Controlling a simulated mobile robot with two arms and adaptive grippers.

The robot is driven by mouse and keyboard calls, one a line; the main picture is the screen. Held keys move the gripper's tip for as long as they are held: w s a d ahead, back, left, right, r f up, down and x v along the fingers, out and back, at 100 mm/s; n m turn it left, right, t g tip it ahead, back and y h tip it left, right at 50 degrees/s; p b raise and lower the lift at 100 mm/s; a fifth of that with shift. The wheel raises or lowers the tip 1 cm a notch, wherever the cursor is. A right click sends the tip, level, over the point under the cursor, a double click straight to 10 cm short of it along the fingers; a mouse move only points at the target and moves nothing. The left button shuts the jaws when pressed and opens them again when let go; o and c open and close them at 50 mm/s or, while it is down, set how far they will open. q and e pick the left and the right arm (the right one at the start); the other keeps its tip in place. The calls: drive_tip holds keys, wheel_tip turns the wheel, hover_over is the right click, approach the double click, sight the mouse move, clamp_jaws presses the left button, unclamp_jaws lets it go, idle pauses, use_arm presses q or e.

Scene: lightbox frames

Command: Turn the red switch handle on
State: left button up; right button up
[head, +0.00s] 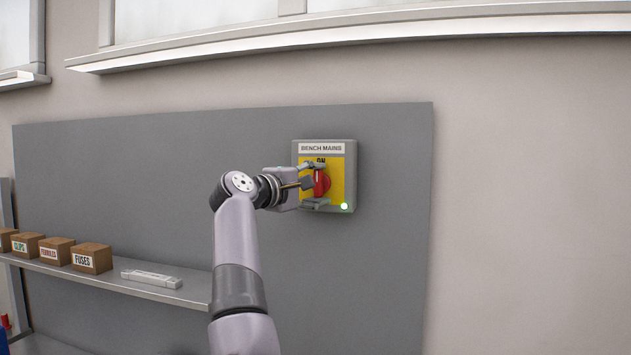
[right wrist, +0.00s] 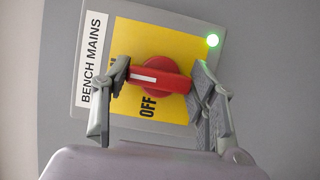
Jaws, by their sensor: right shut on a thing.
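The red switch handle (head: 322,184) sits on the yellow plate of a grey box labelled BENCH MAINS (head: 349,150), mounted on a grey board. It stands upright on the box, below the ON label. In the right wrist view the handle (right wrist: 158,79) lies sideways, its white stripe toward the BENCH MAINS side; OFF is printed beside it. My right gripper (head: 317,185) is shut on the handle, one finger at each end, as the right wrist view shows (right wrist: 162,82). A green lamp (head: 344,206) on the box glows. My left gripper is not in view.
A shelf (head: 195,294) at lower left holds several small boxes, including one marked FUSES (head: 92,259), and a pale flat bar (head: 151,278). A window ledge (head: 350,38) runs above the board. The wall to the right is clear.

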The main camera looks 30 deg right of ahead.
drive_tip(key=shift+f, duration=0.1)
idle(0.4)
drive_tip(key=o, duration=1.2)
drive_tip(key=shift+c, duration=0.2)
drive_tip(key=shift+a, duration=0.1)
drive_tip(key=v, duration=1.1)
drive_tip(key=shift+a, duration=0.3)
drive_tip(key=shift+s+a, duration=0.15)
drive_tip(key=shift+s, duration=0.05)
